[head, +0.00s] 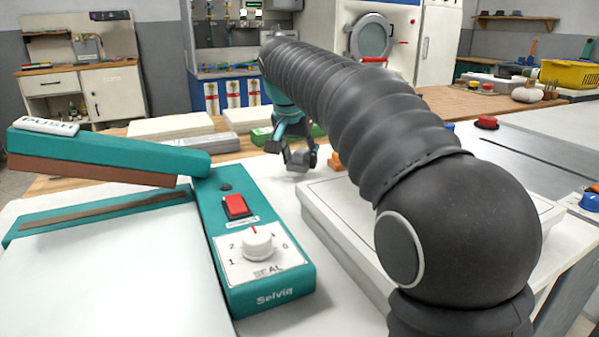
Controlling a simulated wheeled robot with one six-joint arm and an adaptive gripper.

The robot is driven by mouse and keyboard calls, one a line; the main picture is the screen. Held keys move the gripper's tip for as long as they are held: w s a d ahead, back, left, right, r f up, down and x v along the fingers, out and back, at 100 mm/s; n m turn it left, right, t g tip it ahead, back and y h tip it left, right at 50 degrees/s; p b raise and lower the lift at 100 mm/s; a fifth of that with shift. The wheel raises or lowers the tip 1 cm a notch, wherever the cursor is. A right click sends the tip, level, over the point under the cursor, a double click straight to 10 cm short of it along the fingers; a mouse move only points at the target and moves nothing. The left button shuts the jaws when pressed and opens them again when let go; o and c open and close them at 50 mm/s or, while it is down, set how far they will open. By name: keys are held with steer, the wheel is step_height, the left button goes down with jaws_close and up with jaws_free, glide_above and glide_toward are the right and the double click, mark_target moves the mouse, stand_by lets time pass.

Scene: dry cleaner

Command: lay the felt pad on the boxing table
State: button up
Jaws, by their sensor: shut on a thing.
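My gripper (297,152) is at the far end of my dark ribbed arm, in the middle of the head view. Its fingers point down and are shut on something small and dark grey. I take this for the felt pad, but it is hard to tell from the fingers at this size. A wood-topped table (47,186) lies behind the white counter and looks like the boxing table. White flat stacks (170,126) and green packs (262,137) lie on it. My gripper hangs near its right part; I cannot tell how high.
A teal sealer (252,275) with a raised arm (110,152) stands on the white counter at the left. A shallow white box (335,228) lies partly behind my arm. A small orange block (336,162) is right of my gripper. A grey panel (540,165) is at right.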

steer(key=shift+f+b, duration=0.55)
steer(key=shift+f, duration=0.45)
steer(key=shift+f, duration=0.2)
steer(key=o, duration=1.1)
steer(key=shift+r, duration=0.1)
steer(key=shift+r, duration=0.2)
steer(key=p+v, duration=0.2)
steer(key=v, duration=1)
steer(key=shift+f+p, duration=0.1)
steer(key=shift+p, duration=0.2)
